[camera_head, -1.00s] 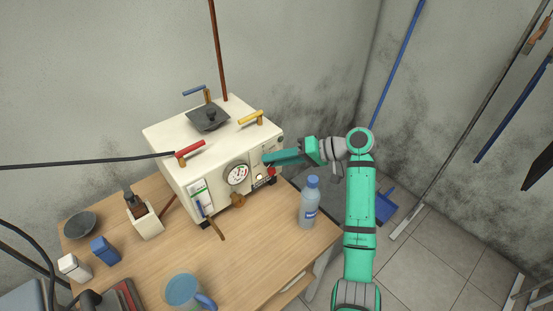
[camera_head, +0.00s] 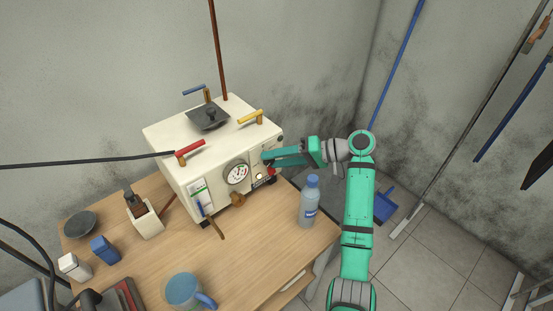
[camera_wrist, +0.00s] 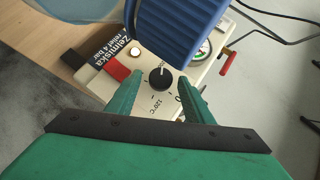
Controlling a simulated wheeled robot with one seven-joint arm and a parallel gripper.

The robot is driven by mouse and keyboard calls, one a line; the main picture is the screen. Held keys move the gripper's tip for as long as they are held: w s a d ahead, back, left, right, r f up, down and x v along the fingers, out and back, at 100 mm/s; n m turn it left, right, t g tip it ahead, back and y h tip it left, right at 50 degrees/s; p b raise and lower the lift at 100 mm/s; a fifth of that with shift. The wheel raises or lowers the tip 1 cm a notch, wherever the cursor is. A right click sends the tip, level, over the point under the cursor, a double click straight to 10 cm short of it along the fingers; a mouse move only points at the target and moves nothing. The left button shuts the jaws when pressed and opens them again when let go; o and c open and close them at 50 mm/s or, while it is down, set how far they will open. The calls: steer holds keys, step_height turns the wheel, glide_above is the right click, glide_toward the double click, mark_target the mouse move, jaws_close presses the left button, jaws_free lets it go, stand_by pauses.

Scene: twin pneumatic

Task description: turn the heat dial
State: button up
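The heat dial (camera_wrist: 160,78) is a round black knob with a white pointer line on the cream front panel, with "120°C" printed beside it in the wrist view. In the head view my gripper (camera_head: 266,158) reaches to the right part of the machine's front (camera_head: 220,178) and hides the dial. In the wrist view my gripper's two green fingers (camera_wrist: 157,88) are spread, one on each side of the dial, with gaps between them and the knob. I cannot tell how far in depth the fingertips are from the panel.
A blue bottle (camera_head: 308,203) stands on the table below my arm. A blue ribbed object (camera_wrist: 180,30) is close above the dial in the wrist view.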

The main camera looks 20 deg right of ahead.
steer(key=v, duration=1)
steer(key=shift+s+d, duration=0.15)
steer(key=shift+d, duration=0.1)
steer(key=shift+s, duration=0.1)
